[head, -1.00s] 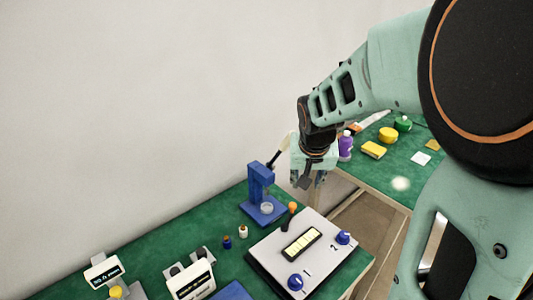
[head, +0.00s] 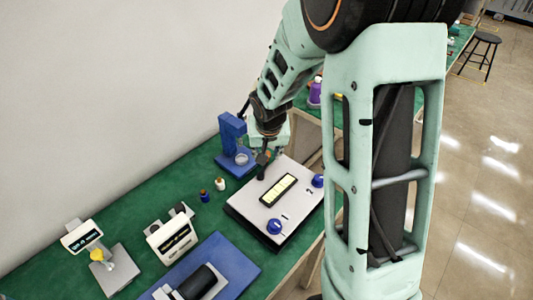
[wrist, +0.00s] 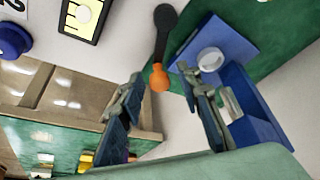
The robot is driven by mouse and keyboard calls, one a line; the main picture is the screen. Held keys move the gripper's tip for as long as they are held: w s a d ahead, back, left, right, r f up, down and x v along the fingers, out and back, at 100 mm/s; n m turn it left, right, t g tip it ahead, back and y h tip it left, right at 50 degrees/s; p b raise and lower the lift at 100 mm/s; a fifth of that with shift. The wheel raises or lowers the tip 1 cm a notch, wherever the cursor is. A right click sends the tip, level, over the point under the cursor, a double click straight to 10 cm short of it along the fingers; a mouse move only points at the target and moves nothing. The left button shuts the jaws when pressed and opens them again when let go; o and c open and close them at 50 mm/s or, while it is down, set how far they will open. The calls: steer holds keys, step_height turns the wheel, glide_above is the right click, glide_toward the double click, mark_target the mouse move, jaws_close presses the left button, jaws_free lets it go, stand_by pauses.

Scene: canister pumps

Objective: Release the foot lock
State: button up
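No part labelled as a foot lock can be read in these views. A dark lever with an orange tip (wrist: 159,80) stands on a light grey control box (head: 250,207). In the head view the lever (head: 263,160) is partly covered by my gripper (head: 268,146), which is just above it. In the wrist view my gripper (wrist: 163,84) is open, with the orange tip showing between its two fingers. I cannot tell whether the fingers touch the tip. The box also has a lit yellow panel (head: 277,190) and blue knobs (head: 274,227).
A blue stand (head: 230,135) with a white ring (wrist: 210,59) is close beside the gripper. Small bottles (head: 221,184) stand left of the box. Display devices (head: 170,236) and a blue mat (head: 235,260) lie nearer on the green table (head: 140,190).

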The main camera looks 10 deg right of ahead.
steer(key=shift+w+f, duration=0.1)
steer(key=shift+f, duration=0.15)
steer(key=shift+c, duration=0.5)
jaws_close()
